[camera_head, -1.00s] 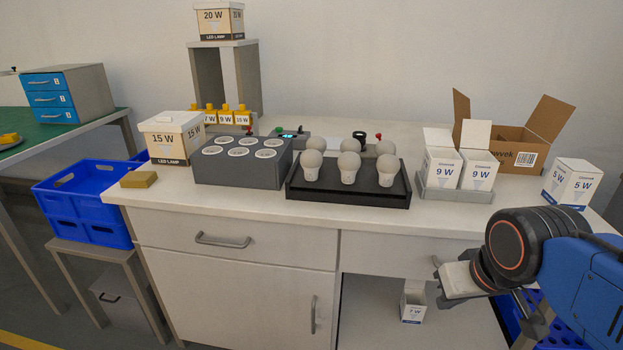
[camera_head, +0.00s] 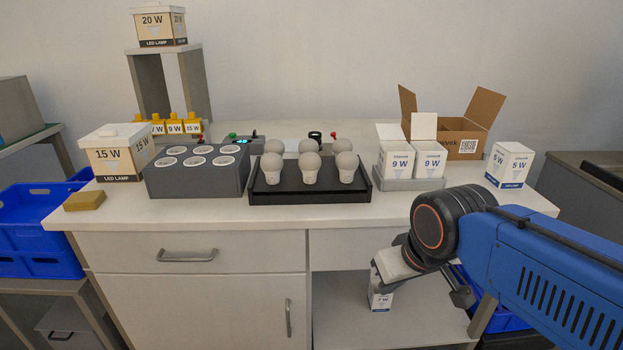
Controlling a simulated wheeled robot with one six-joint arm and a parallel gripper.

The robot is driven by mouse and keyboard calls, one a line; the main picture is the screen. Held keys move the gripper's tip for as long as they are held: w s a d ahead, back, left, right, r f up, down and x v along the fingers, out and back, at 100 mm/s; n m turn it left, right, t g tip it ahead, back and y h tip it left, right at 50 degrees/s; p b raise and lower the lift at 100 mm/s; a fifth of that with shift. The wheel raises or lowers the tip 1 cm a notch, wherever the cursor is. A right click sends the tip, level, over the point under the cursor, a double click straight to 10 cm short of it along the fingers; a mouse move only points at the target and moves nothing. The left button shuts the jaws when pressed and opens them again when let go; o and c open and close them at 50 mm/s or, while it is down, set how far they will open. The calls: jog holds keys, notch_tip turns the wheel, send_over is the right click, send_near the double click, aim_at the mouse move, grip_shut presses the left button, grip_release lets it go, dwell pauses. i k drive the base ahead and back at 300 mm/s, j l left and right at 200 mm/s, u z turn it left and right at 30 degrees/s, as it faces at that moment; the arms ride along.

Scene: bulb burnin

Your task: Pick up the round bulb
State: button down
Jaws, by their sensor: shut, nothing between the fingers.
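Several white bulbs with round heads stand upright in two rows on a black tray (camera_head: 310,197) in the middle of the worktop. The front row has a left bulb (camera_head: 271,168), a middle bulb (camera_head: 310,168) and a right bulb (camera_head: 347,167). The back row is partly hidden behind them. I cannot tell which one is meant by the round bulb. My gripper (camera_head: 383,277) is at the lower right, in front of the counter and below the worktop edge. It is shut and empty, apart from all the bulbs.
A grey block with round sockets (camera_head: 195,184) stands left of the tray. Open 9 W boxes (camera_head: 429,160), a cardboard box (camera_head: 462,138) and a 5 W box (camera_head: 509,165) are to its right. A 7 W box (camera_head: 380,298) is on the lower shelf, beside my gripper in the picture.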

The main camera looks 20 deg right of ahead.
aim_at(271, 164)
jog(key=j+z, duration=0.25)
jog(key=j, duration=0.5)
jog(key=j+z, duration=0.25)
jog(key=j, duration=0.55)
